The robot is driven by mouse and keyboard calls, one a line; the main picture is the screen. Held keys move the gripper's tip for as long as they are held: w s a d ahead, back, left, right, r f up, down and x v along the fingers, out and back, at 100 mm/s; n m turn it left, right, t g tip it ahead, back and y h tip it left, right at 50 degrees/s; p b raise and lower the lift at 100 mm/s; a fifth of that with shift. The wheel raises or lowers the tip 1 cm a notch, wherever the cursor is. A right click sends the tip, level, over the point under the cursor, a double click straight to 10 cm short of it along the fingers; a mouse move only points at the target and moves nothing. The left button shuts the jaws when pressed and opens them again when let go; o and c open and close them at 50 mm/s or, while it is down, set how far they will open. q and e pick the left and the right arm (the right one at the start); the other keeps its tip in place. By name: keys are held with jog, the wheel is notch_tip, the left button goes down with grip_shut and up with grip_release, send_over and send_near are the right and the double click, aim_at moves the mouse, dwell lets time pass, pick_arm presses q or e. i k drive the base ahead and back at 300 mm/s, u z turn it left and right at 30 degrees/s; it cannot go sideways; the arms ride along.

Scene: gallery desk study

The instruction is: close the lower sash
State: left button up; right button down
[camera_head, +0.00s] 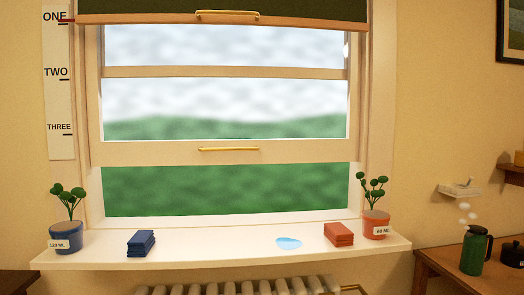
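The lower sash (130,154) is a cream frame raised well above the sill, with an open gap showing green beneath it. A brass handle (229,149) runs along the middle of its bottom rail. The white sill (210,243) lies below the gap. A dark green blind (150,8) with its own brass handle (228,13) on a wooden bottom bar hangs at the top of the window. Neither of my grippers shows in the head view.
On the sill stand a blue potted plant (66,238), dark blue blocks (141,243), a light blue puddle-like patch (289,243), red-brown blocks (339,234) and a terracotta potted plant (375,224). A radiator (240,287) is below. A green steaming vessel (474,251) stands on the right table.

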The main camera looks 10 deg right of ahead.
aim_at(289, 151)
jog(key=z, duration=1.4)
jog(key=k, duration=0.1)
jog(key=u, duration=2.6)
jog(key=i, duration=0.85)
jog(key=z, duration=0.15)
